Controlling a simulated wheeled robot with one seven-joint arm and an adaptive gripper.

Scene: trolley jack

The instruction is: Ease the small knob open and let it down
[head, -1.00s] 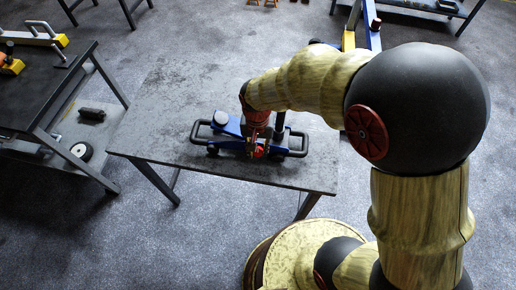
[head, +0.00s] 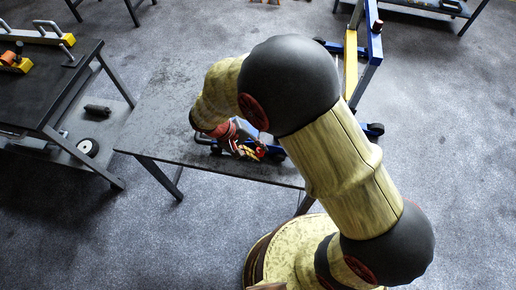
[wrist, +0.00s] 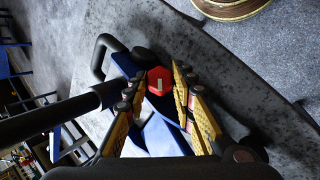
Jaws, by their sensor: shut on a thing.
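The small red knob (wrist: 159,80), six-sided with a pale mark on its face, shows in the wrist view between the two yellow fingertips. My gripper (wrist: 160,84) is shut on it; the fingers stand on either side of the knob. In the head view my gripper (head: 248,151) is low over the table, and my arm hides the knob there. The blue trolley jack (wrist: 160,134) lies beneath, with a black loop bar (wrist: 97,62). In the head view most of the jack is behind my arm.
The jack stands on a dark grey table (head: 165,125), with bare top to the left. A black post (wrist: 45,118) crosses the left of the wrist view. Another bench (head: 45,85) with tools stands left. A blue and yellow hoist (head: 352,60) is behind.

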